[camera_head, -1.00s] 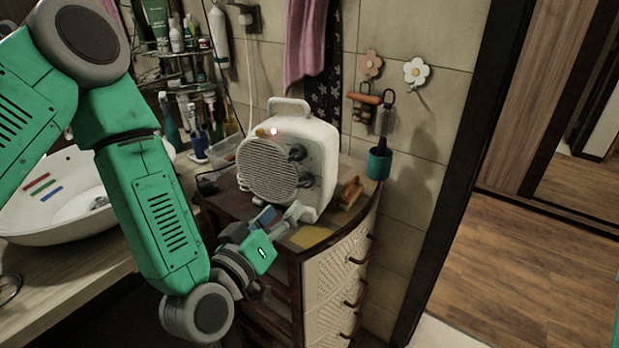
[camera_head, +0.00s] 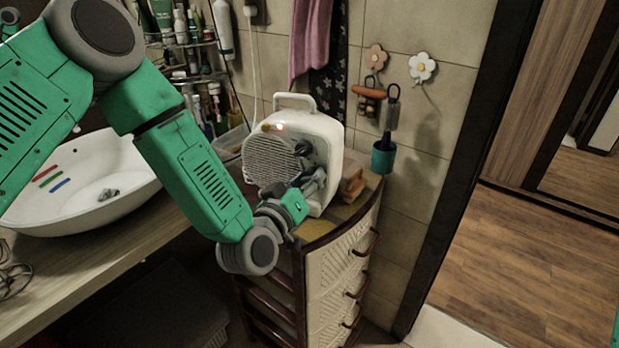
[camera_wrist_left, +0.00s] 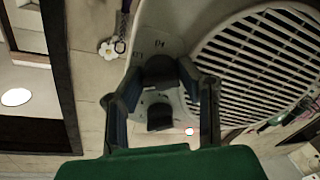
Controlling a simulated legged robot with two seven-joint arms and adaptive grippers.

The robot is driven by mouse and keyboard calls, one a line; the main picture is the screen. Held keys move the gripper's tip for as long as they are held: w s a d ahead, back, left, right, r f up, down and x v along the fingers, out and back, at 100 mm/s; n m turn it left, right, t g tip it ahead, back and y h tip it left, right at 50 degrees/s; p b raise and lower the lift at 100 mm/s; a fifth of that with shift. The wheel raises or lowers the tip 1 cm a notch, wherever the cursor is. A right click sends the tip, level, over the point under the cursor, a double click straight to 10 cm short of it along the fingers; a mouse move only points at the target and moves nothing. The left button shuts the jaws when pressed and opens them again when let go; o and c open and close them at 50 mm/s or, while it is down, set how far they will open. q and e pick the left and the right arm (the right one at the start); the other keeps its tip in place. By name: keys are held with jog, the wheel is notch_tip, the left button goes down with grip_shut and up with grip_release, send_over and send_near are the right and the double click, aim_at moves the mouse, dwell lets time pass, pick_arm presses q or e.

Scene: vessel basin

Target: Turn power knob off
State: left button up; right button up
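A white heater (camera_head: 327,150) with a round slatted grille and a top handle stands on the cabinet. A small red light (camera_head: 281,127) glows near its top. Two dark knobs sit on its front panel, and the left wrist view shows both, the nearer knob (camera_wrist_left: 160,70) and the other knob (camera_wrist_left: 160,117). My left gripper (camera_head: 314,180) is at the panel. In the left wrist view its spread fingers (camera_wrist_left: 160,80) stand on either side of the nearer knob, and I cannot tell whether they touch it. My right gripper is not in view.
The cabinet (camera_head: 335,255) has several drawers with handles. The sink (camera_head: 90,190) and crowded shelves are at left. Open floor lies at right.

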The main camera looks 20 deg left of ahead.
pick_arm(q)
jog(key=shift+a, duration=0.1)
grip_shut()
jog(key=shift+a, duration=0.2)
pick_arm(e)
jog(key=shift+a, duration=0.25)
pick_arm(q)
jog(key=shift+n, duration=0.4)
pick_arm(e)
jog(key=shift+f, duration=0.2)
pick_arm(q)
jog(key=n+b, duration=0.3)
jog(key=n, duration=0.1)
jog(key=shift+f, duration=0.15)
jog(key=n+b, duration=0.3)
jog(key=n, duration=0.2)
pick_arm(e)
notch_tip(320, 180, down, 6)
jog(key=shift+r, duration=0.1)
